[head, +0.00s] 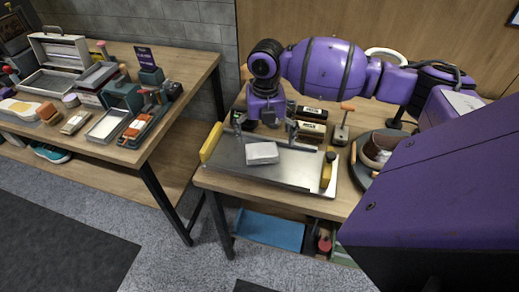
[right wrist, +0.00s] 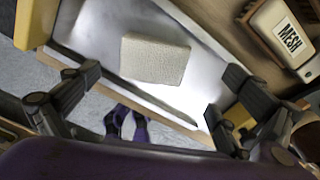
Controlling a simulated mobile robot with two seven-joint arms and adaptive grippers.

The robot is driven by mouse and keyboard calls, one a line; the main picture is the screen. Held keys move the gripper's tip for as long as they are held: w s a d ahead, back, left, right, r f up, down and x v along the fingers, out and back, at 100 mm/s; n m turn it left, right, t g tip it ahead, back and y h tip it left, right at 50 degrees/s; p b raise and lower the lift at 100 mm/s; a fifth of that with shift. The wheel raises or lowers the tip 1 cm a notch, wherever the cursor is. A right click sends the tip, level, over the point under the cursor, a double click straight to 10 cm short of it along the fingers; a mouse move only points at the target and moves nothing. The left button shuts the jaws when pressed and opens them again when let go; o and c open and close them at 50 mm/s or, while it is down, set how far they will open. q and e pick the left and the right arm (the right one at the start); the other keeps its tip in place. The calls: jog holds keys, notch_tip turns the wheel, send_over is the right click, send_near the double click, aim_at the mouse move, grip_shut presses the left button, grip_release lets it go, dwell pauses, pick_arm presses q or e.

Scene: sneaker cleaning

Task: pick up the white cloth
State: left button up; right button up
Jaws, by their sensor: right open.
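The white cloth (head: 262,153) is a small, thick folded block. It lies on a metal tray (head: 230,163) with yellow end handles, on the right-hand table. In the right wrist view the cloth (right wrist: 155,61) lies ahead of the fingers, near the middle of the picture. My right gripper (head: 264,131) is open and empty above the tray, with its fingers spread around the far side of the cloth. In the right wrist view the fingertips (right wrist: 148,93) are wide apart, with the cloth between and beyond them. My left gripper is not in view.
Bottles, one labelled MESH (right wrist: 289,38), stand behind the tray. An orange-handled brush (head: 342,127) and a round dark tray (head: 362,170) are to its right. A second table (head: 190,85) at the left holds many tools. A blue bin (head: 270,230) is below.

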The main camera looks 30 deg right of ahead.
aim_at(262, 149)
jog(key=shift+s+a+f, duration=0.1)
jog(key=shift+s+f, duration=0.05)
jog(key=shift+f, duration=0.55)
jog(key=f, duration=0.3)
jog(key=shift+w+a+f, duration=0.25)
jog(key=shift+a+f, duration=0.05)
jog(key=shift+f, duration=0.25)
jog(key=c, duration=1.3)
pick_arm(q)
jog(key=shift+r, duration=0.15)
pick_arm(e)
jog(key=shift+c, duration=0.2)
jog(key=shift+r, duration=0.15)
